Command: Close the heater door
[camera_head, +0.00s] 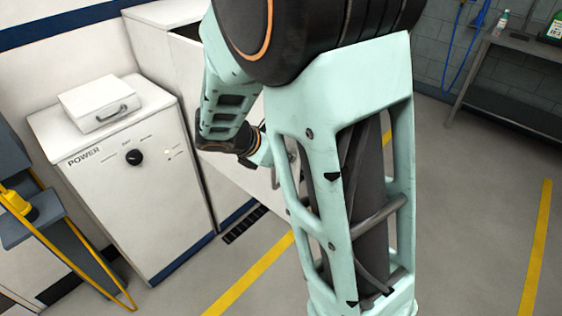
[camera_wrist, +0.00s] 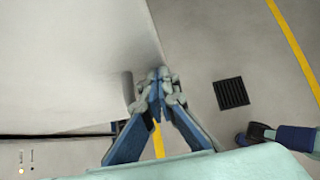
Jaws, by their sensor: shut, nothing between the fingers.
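The heater door is a white panel (camera_head: 233,178) standing open from a white cabinet (camera_head: 158,50) with a dark opening at its top. My arm hides much of the door and opening in the head view. In the wrist view the door (camera_wrist: 75,60) fills the left side, with a grey bar, seemingly its handle (camera_wrist: 127,88), near its edge. My gripper (camera_wrist: 160,76) is shut and empty, just right of that bar and close to the door's edge. I cannot tell whether it touches. In the head view its fingers are mostly hidden behind my arm.
A white unit marked POWER (camera_head: 140,205) with a black knob stands left, a white case (camera_head: 98,103) on top. A yellow-framed stand (camera_head: 55,235) is at far left. A dark floor grate (camera_wrist: 231,93) lies right of my gripper. A grey bench (camera_head: 515,85) stands back right. Right floor is open.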

